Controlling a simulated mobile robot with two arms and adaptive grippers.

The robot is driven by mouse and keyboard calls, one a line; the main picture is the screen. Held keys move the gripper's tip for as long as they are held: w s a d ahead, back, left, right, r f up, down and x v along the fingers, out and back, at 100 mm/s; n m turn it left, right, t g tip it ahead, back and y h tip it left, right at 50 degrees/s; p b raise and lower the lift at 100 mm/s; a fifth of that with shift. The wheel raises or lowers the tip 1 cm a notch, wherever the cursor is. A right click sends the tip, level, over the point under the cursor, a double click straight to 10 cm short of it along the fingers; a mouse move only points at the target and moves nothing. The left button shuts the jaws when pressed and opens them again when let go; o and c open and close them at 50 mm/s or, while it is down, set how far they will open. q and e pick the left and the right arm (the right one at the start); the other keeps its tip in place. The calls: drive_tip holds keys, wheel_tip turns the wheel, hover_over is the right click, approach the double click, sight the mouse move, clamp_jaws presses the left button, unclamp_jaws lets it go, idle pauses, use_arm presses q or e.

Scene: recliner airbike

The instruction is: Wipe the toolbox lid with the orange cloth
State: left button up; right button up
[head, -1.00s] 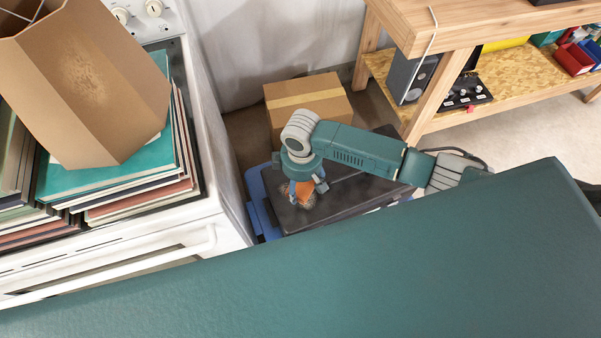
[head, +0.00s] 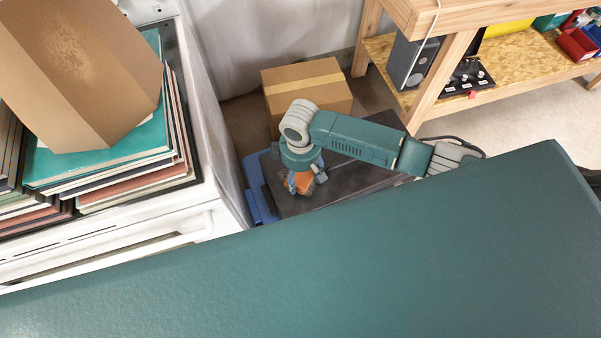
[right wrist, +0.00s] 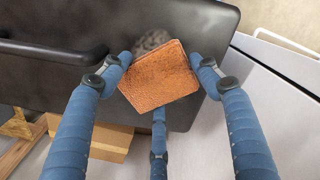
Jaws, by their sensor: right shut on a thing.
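The toolbox lid (head: 340,180) is dark and flat, low on the floor beside the white stove. It also fills the upper left of the right wrist view (right wrist: 60,75), with a black handle bar and a greyish smudge (right wrist: 151,41). My right gripper (head: 302,183) is over the lid's left part, shut on the orange cloth (right wrist: 160,78). The cloth (head: 304,185) partly covers the smudge in the wrist view. I cannot tell whether it touches the lid. My right arm hides part of the lid's far side. My left gripper is out of view.
A white stove (head: 215,215) stands close on the left, loaded with stacked records or books (head: 105,180) and a cardboard container (head: 80,75). A taped cardboard box (head: 305,88) sits behind the toolbox. A wooden workbench (head: 455,70) stands at upper right.

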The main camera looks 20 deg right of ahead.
drive_tip(key=shift+f, duration=0.7)
drive_tip(key=shift+f+p, duration=0.25)
drive_tip(key=shift+p, duration=0.1)
idle(1.4)
